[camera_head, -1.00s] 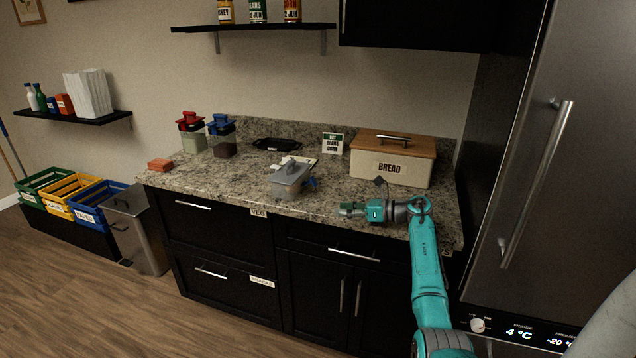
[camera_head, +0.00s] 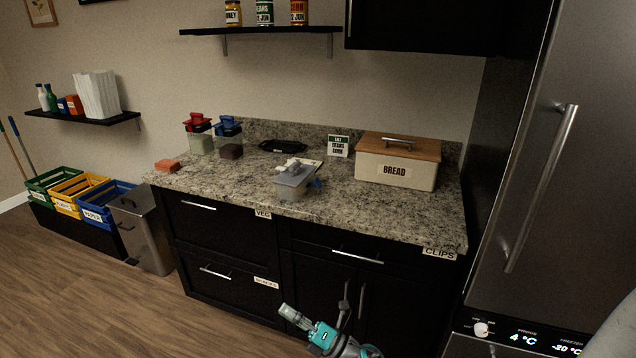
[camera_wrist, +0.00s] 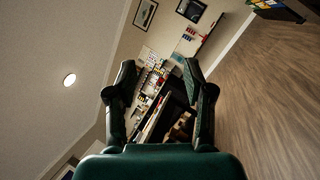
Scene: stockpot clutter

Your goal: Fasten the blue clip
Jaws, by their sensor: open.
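A small blue piece (camera_head: 317,183), which looks like the blue clip, is at the right side of a clear container with a grey lid (camera_head: 293,179) on the counter. It is too small to tell whether it is fastened. My gripper (camera_head: 288,312) is low in front of the dark cabinet doors, below the counter edge and well apart from the container. In the wrist view my gripper (camera_wrist: 158,80) is open, with nothing between its fingers; that view looks across the room and shows neither container nor clip.
Containers with red (camera_head: 199,136) and blue (camera_head: 229,138) tops stand at the counter's back left. A bread box (camera_head: 397,171) stands at the right. An orange-red block (camera_head: 167,166) lies at the left end. The counter front has free room. A steel fridge (camera_head: 545,170) bounds the right.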

